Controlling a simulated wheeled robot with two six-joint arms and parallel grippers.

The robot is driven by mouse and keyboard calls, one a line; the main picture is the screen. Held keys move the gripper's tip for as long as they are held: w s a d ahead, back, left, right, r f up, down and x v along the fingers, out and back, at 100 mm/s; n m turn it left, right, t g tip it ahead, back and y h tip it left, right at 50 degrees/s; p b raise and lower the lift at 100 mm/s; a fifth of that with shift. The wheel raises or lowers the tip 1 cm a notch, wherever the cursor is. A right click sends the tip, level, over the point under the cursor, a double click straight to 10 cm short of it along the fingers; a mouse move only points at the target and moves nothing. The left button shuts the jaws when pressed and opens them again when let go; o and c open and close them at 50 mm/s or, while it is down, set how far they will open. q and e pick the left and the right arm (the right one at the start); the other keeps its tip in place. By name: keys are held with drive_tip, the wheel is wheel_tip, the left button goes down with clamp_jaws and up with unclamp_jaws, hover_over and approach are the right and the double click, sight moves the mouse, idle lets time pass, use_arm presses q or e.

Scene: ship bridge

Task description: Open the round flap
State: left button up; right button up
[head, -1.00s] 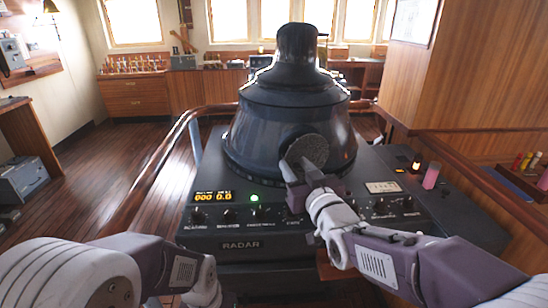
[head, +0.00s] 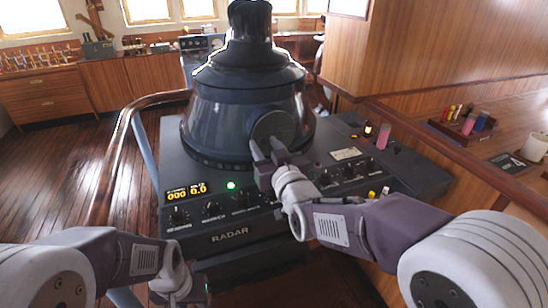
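The round flap (head: 274,127) is a dark grey disc low on the front of the black radar hood (head: 222,118). It shows nearly face-on, and I cannot tell how far it stands out from the hood. My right gripper (head: 267,148) is just below and in front of it. Its two fingers point up at the disc's lower edge with a gap between them; contact is not clear. My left gripper (head: 190,292) hangs low at the bottom of the view, away from the flap, its fingers mostly hidden.
The radar console (head: 232,237) has knobs, an orange display (head: 187,191) and a green light along its front. A wooden rail (head: 112,150) curves around the left. A pink cylinder (head: 383,137) stands at the right. A rack of small coloured items (head: 462,125) sits farther right.

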drive_tip(key=shift+d+b+v, duration=0.2)
drive_tip(key=shift+b+v, duration=0.2)
drive_tip(key=shift+v, duration=1.45)
drive_tip(key=v, duration=0.5)
drive_tip(key=shift+d, duration=0.3)
drive_tip(key=shift+b, duration=0.35)
